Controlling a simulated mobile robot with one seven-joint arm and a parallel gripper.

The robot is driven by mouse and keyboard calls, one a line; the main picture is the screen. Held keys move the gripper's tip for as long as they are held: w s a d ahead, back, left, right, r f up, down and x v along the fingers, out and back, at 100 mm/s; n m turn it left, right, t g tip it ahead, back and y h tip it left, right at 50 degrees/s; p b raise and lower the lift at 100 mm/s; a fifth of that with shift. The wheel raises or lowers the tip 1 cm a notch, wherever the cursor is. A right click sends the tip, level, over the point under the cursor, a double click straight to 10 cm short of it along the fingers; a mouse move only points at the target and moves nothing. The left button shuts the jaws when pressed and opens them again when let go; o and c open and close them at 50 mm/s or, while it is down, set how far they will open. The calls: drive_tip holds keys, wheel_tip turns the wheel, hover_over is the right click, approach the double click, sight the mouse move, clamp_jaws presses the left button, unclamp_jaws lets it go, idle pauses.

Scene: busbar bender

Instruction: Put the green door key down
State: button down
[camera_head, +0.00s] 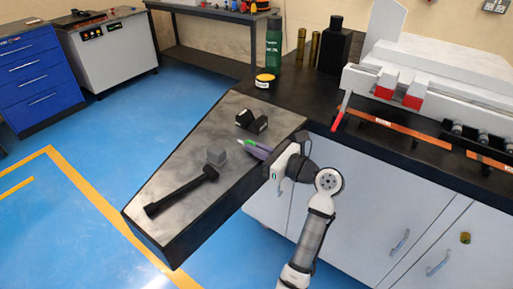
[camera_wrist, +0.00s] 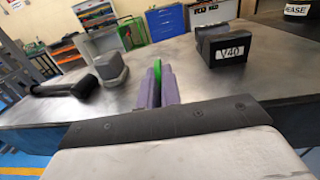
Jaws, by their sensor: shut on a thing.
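My gripper (camera_head: 258,149) is over the right part of the metal-topped table (camera_head: 176,165). In the wrist view its two purple fingers (camera_wrist: 156,86) are shut on the green door key (camera_wrist: 157,64). In the head view a small green patch of the key (camera_head: 248,143) shows at the fingertips. The key is held close above the tabletop; I cannot tell whether it touches.
A grey block (camera_head: 217,156) and a black mallet (camera_head: 181,191) lie left of my gripper. Black V40 blocks (camera_head: 252,121) sit behind it. A grease tin (camera_head: 265,81) and green bottle (camera_head: 273,45) stand farther back. Bare tabletop shows between these things.

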drive_tip(key=shift+f, duration=0.15)
drive_tip(key=c, duration=1.6)
unclamp_jaws()
drive_tip(key=shift+d, duration=0.15)
drive_tip(key=b+v, duration=0.2)
drive_tip(key=v, duration=0.9)
drive_tip(key=shift+s+d, duration=0.25)
drive_tip(key=shift+s, duration=0.05)
drive_tip(key=shift+d, duration=0.1)
